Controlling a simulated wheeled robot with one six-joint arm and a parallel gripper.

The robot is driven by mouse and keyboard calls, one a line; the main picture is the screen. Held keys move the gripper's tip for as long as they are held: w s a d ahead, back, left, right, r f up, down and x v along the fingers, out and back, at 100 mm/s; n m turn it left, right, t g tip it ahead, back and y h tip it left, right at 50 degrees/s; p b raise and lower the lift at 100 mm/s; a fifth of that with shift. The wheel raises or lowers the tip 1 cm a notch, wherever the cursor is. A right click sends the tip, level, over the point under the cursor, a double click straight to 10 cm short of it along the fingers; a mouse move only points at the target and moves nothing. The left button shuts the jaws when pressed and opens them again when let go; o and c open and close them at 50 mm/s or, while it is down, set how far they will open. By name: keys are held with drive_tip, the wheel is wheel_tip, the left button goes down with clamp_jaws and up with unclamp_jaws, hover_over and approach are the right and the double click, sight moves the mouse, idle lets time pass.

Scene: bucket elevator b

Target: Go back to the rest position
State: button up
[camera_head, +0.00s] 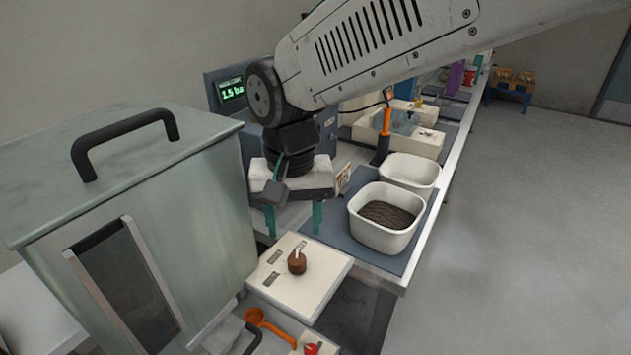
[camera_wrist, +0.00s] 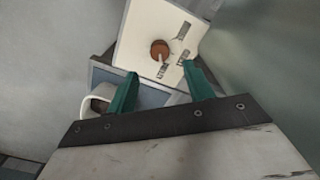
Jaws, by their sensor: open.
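My gripper (camera_head: 294,219) hangs from the end of my arm, pointing down, above the bench between the large metal hopper and the white tubs in the head view. Its two green fingers stand apart with nothing between them. In the wrist view, my gripper (camera_wrist: 160,88) is open and empty too. Beyond the fingertips there is a cream control box (camera_wrist: 150,30) with a brown knob (camera_wrist: 160,50). In the head view, the same control box (camera_head: 318,280) and brown knob (camera_head: 297,261) are nearer the camera than my gripper.
The metal hopper (camera_head: 215,200) with a black handle stands close at left. A white tub (camera_head: 372,240) holding dark material and another white tub (camera_head: 410,170) stand on the blue mat (camera_head: 345,240). The floor (camera_head: 520,240) at right is clear.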

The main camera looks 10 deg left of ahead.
drive_tip(key=shift+n, duration=0.3)
drive_tip(key=s+d+r+m, duration=0.1)
drive_tip(key=s+d, duration=0.3)
drive_tip(key=d, duration=0.8)
drive_tip(key=s+d+r+m+t, duration=0.1)
drive_tip(key=s+d, duration=0.3)
drive_tip(key=d, duration=0.8)
drive_tip(key=s+d+r+m, duration=0.1)
drive_tip(key=s+d, duration=0.3)
drive_tip(key=d, duration=0.8)
drive_tip(key=shift+s+d+r+m, duration=0.25)
drive_tip(key=shift+d+m, duration=0.05)
drive_tip(key=shift+d, duration=0.1)
